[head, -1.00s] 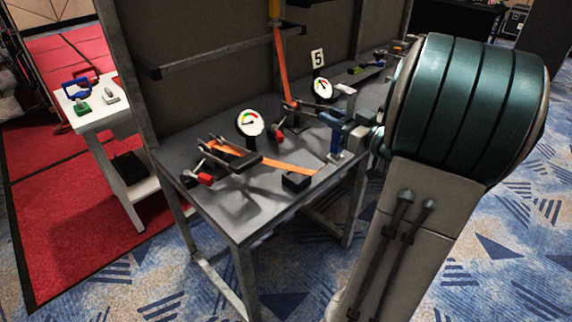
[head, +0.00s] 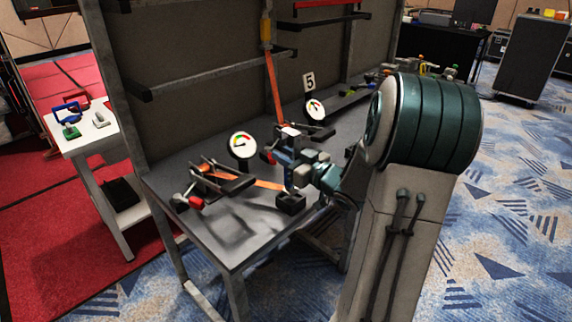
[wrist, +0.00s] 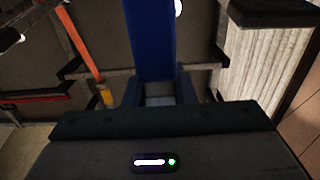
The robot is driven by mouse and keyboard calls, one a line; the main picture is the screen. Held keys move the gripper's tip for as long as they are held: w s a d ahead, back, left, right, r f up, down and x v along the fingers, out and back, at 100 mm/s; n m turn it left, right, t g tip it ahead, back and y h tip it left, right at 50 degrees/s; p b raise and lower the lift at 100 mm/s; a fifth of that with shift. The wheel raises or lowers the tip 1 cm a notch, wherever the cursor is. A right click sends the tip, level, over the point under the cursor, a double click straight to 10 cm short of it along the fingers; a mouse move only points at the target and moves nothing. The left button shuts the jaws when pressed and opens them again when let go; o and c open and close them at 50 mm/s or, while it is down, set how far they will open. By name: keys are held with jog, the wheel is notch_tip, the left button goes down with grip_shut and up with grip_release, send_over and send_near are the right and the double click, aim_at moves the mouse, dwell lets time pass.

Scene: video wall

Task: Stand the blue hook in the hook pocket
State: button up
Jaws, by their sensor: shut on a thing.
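In the wrist view the blue hook (wrist: 150,40) runs up the middle, between the two fingers of my gripper (wrist: 158,92). A small black block (head: 291,203), which looks like the hook pocket, sits on the bench near its front right edge. The hook's lower end is just over or at this block. I cannot tell whether it is inside or still above it.
Two dial gauges (head: 242,145) stand behind. A white side table (head: 88,130) with a blue-handled item is at the left.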

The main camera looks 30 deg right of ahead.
jog(key=shift+f, duration=1)
jog(key=shift+f+b, duration=0.25)
jog(key=shift+b, duration=0.05)
jog(key=o, duration=0.9)
jog(key=shift+r, duration=0.15)
